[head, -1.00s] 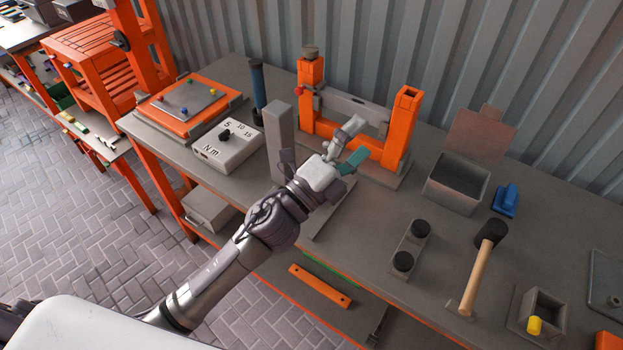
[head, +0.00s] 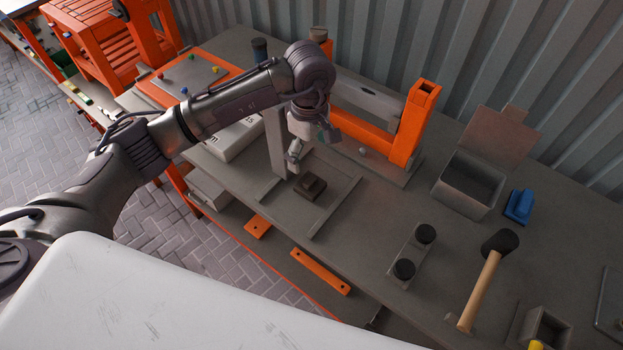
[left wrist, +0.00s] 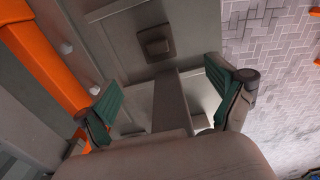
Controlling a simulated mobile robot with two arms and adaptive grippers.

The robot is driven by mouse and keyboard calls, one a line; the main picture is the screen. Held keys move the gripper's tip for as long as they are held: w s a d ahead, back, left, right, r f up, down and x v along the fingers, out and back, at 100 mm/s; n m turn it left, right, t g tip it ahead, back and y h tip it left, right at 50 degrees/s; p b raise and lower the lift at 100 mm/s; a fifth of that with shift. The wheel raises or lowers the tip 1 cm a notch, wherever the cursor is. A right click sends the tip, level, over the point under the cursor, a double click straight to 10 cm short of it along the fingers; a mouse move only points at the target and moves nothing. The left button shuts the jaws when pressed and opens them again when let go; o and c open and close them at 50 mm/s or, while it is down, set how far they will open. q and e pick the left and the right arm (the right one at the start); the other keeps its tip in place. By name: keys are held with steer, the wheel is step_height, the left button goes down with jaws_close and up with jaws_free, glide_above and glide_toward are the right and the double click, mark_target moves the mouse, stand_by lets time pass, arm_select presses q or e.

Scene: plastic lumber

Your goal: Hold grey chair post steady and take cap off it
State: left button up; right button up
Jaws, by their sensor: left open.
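The grey post (head: 275,145) stands upright on the bench, left of the orange frame. In the left wrist view the post (left wrist: 172,100) shows between my fingers, and its near end shows no separate cap that I can make out. My left gripper (head: 297,158) points down beside the post in the head view. In the left wrist view it is open (left wrist: 163,90), with green pads apart. A dark square cap-like piece (head: 310,187) lies on the bench just right of the post's foot; it also shows in the left wrist view (left wrist: 155,43). My right gripper is not in view.
The orange frame (head: 407,125) stands close behind the gripper. A lidded grey box (head: 466,190), a blue piece (head: 518,206), a block with two black knobs (head: 413,252) and a mallet (head: 481,288) lie to the right. A white torque box (head: 228,138) is partly behind my arm.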

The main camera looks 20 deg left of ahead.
mark_target(314, 182)
arm_select(q)
step_height(314, 182, down, 7)
steer(key=shift+s+d+r+p, duration=0.1)
steer(key=shift+p, duration=0.7)
steer(key=shift+d+f+p, duration=0.2)
steer(key=shift+f+p, duration=0.3)
steer(key=shift+f, duration=0.05)
steer(key=f, duration=0.1)
steer(key=f+p, duration=0.1)
steer(key=f, duration=0.1)
steer(key=shift+d+f, duration=0.25)
steer(key=shift+f+p, duration=0.3)
steer(key=shift+f, duration=0.15)
steer(key=shift+r, duration=0.1)
steer(key=c, duration=1.2)
